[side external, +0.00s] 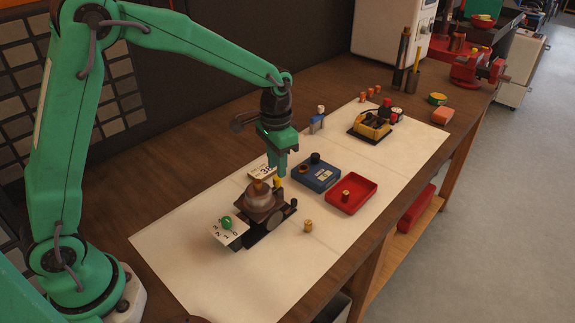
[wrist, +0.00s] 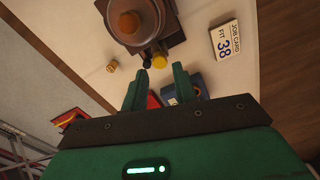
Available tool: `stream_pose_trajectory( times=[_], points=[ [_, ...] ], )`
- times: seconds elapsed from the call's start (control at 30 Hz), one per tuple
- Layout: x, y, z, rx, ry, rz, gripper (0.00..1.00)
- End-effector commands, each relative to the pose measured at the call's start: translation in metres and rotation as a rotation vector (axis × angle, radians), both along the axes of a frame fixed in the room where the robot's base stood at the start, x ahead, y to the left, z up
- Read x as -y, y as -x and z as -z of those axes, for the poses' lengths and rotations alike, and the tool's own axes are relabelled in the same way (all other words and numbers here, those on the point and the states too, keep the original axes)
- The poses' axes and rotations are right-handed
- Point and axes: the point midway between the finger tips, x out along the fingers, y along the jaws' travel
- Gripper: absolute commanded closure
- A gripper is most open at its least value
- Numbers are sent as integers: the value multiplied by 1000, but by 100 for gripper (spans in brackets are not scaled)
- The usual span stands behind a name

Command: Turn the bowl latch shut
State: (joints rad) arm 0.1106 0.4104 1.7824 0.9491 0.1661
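The bowl (side external: 262,200) is a brown-grey float bowl part on a dark base, standing on the pale mat. In the wrist view the bowl (wrist: 128,40) fills the top centre. A yellow-tipped latch (side external: 278,183) sits at its rim; it shows in the wrist view (wrist: 160,60) beside a small black knob (wrist: 147,63). My gripper (side external: 283,174) is over the rim on the latch side, pointing down. In the wrist view my gripper (wrist: 160,70) is open, its fingertips to either side of the yellow tip. I cannot tell whether they touch it.
A blue box (side external: 316,173) and a red tray (side external: 352,192) holding a brass piece stand close to the right. A loose brass piece (side external: 308,226) lies on the mat. A number card (side external: 229,233) with a green ball and a job card (wrist: 226,40) flank the bowl.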

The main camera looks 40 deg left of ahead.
Motion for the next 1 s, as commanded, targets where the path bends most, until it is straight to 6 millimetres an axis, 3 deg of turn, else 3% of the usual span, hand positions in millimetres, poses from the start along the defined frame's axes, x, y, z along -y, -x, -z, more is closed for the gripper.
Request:
stream_pose_trajectory(
  times=[0.33, 1.0],
  points=[
    [0, 0, -40, 1, 0, 1, 72],
    [-2, 7, -54, 16, 1, -8, 72]
  ],
)
